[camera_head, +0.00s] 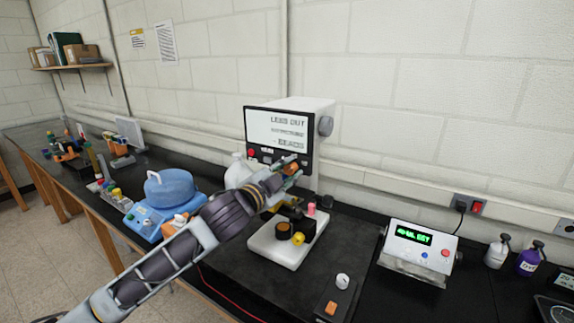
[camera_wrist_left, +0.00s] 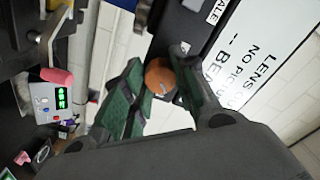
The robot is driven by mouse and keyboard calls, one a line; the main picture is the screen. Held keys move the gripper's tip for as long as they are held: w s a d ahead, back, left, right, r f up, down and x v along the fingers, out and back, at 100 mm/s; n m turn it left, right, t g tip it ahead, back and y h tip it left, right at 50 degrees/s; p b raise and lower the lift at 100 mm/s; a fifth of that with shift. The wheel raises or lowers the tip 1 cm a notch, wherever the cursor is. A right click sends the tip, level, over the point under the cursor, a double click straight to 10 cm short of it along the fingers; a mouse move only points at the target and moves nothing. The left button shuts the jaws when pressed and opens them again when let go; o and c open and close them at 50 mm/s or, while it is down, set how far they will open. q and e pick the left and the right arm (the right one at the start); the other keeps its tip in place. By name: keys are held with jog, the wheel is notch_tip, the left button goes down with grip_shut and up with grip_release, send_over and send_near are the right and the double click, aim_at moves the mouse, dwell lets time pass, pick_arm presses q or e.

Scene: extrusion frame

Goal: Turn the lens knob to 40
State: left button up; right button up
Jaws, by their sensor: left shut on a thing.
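The boxed unit (camera_head: 318,128) with a lit screen stands against the back wall. Its screen shows "LENS OUT" and further lines, partly blurred. The lens knob, an orange-brown round knob (camera_wrist_left: 160,76), is on the dark panel below the screen. The knob's scale and setting cannot be read. My right gripper is not in view.
Below my left gripper is a white-based instrument (camera_head: 273,245) with dark and yellow knobs. A blue-lidded device (camera_head: 172,190) stands left of my arm. A panel with a green display (camera_head: 413,240) and bottles (camera_head: 497,252) stand at right. Dark bench shows between them.

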pick_arm(q)
jog(key=shift+f+m+p, duration=0.1)
jog(key=shift+m+p, duration=0.45)
jog(key=shift+m, duration=0.75)
jog(key=shift+f, duration=0.1)
jog(key=o, duration=0.8)
jog(key=shift+o, duration=0.9)
jog(key=shift+s+f, duration=0.1)
